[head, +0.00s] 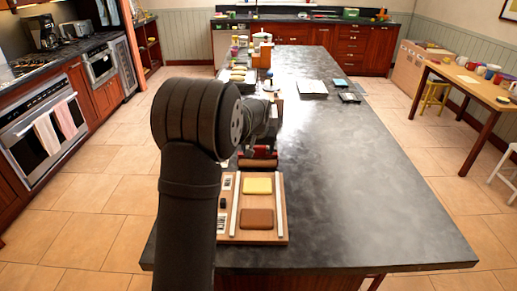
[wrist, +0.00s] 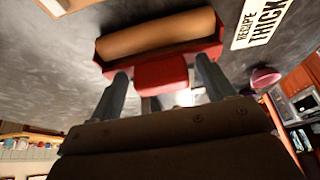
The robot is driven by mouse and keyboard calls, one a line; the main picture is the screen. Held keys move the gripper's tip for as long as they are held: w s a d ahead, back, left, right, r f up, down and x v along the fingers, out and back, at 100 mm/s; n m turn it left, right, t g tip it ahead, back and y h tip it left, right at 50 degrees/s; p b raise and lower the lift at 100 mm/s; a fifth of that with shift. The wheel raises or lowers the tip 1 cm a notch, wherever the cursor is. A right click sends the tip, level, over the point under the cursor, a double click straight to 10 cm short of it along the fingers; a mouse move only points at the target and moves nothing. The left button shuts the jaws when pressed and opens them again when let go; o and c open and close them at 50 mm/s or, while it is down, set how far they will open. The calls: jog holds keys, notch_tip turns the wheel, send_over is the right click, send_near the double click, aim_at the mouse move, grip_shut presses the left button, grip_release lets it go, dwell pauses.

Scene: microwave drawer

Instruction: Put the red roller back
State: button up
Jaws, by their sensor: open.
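The red roller (wrist: 161,73) has a brown cylinder in a red frame with a red block. In the wrist view it lies on the dark counter. In the head view the roller (head: 258,163) is just beyond the wooden board (head: 282,232), partly hidden by my arm. My gripper (wrist: 162,68) is open, its fingers on either side of the red block. I cannot tell whether they touch it. In the head view the gripper is mostly hidden behind my wrist.
The board holds a yellow pad (head: 257,186) and a brown pad (head: 257,219). A card with printed words (wrist: 262,22) lies beside the roller in the wrist view. Farther back are books (head: 312,87) and a crowded left counter side. The counter's right side is clear.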

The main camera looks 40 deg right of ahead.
jog(key=v, duration=1.3)
jog(key=shift+d, duration=0.15)
jog(key=shift+w, duration=0.15)
jog(key=x, duration=1.2)
jog(key=shift+f, duration=0.55)
jog(key=shift+r, duration=0.4)
jog(key=shift+r, duration=0.1)
